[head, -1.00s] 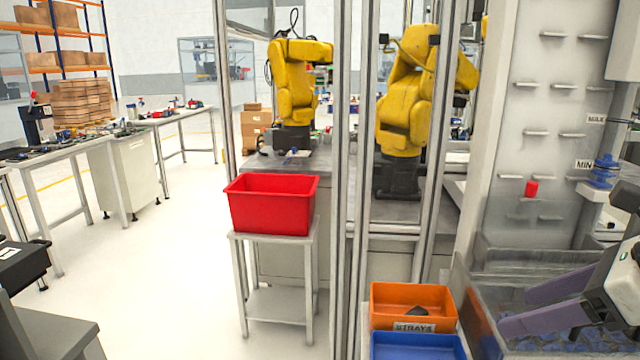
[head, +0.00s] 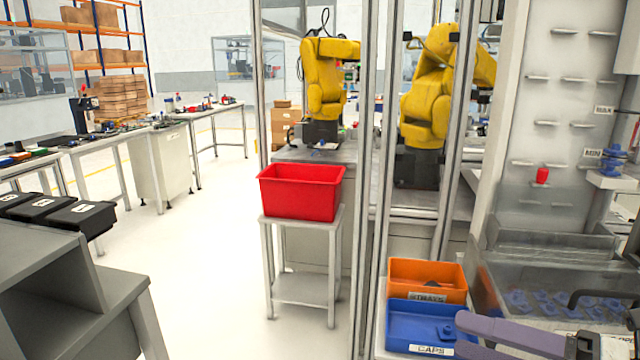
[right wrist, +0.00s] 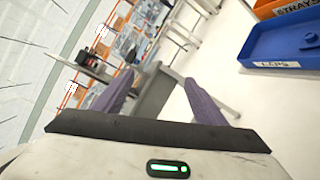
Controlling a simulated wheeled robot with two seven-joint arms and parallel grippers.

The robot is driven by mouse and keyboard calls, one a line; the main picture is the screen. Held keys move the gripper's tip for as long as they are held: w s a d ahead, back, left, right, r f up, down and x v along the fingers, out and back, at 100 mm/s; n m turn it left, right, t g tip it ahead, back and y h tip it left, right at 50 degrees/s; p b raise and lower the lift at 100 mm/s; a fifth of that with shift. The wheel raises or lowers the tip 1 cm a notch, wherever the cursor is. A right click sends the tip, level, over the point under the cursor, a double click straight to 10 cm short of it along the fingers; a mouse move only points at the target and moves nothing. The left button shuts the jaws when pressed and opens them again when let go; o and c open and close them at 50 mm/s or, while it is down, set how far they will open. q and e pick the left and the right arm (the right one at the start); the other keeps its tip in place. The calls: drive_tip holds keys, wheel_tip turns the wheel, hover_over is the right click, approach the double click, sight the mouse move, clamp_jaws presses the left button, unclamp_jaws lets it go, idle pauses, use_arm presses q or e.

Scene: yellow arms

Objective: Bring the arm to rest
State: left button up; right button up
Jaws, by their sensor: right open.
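My right gripper (head: 462,334) is at the lower right of the head view, with purple fingers pointing left. It is just in front of the blue CAPS bin (head: 425,326). In the right wrist view the two purple fingers (right wrist: 155,95) stand apart with nothing between them. The blue bin also shows at the upper right of the right wrist view (right wrist: 290,58), to the right of the fingers and apart from them. My left gripper is not in the head view.
The orange STRAYS bin (head: 428,280) sits behind the blue bin. A clear-walled tray of blue parts (head: 560,300) is at the right. A red bin (head: 300,192) stands on a small table. A grey bench (head: 70,290) is at the lower left. The floor between is clear.

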drive_tip(key=d+f+m+t+h+b, duration=0.1)
drive_tip(key=d+f+m+t+h, duration=0.3)
drive_tip(key=f+m, duration=0.75)
drive_tip(key=f+m+t+h, duration=0.2)
drive_tip(key=f+m+h, duration=0.5)
drive_tip(key=f+m, duration=0.4)
drive_tip(key=s+a+f+m+g, duration=0.3)
drive_tip(key=s+a+f+m, duration=0.1)
drive_tip(key=s+f, duration=0.3)
drive_tip(key=s+a+f+m+g+b, duration=0.1)
drive_tip(key=s+a+f+m+g, duration=0.3)
drive_tip(key=f, duration=0.7)
drive_tip(key=s+a+m, duration=0.1)
drive_tip(key=s+a, duration=0.1)
drive_tip(key=s, duration=0.1)
drive_tip(key=shift+s+a+g, duration=0.3)
drive_tip(key=shift+s, duration=0.05)
